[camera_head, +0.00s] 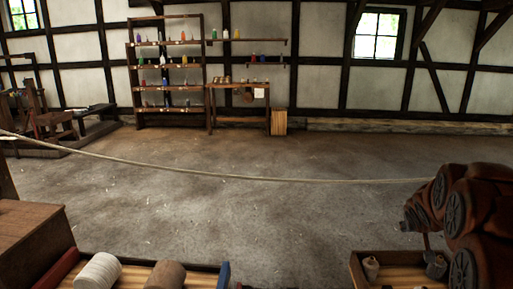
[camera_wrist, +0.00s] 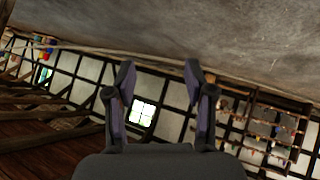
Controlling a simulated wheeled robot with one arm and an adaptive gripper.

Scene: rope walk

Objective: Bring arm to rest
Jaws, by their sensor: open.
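My gripper (camera_wrist: 159,74) shows in the wrist view with its two dark fingers spread apart. Nothing is between the fingertips. The wrist picture is upside down, with the floor at the top and the wall with a bright window (camera_wrist: 142,112) beyond the fingers. In the head view, a reddish-brown jointed shape with round discs stands at the right edge; I cannot tell whether it is my arm. The fingers cannot be made out in the head view.
A rope (camera_head: 240,177) stretches across the room, sagging slightly. A wooden crate (camera_head: 358,262) is at the lower right, and pale and brown spools (camera_head: 98,271) lie at the lower left. Shelves (camera_head: 136,92) and a small table (camera_head: 238,86) stand at the far wall. The middle floor is clear.

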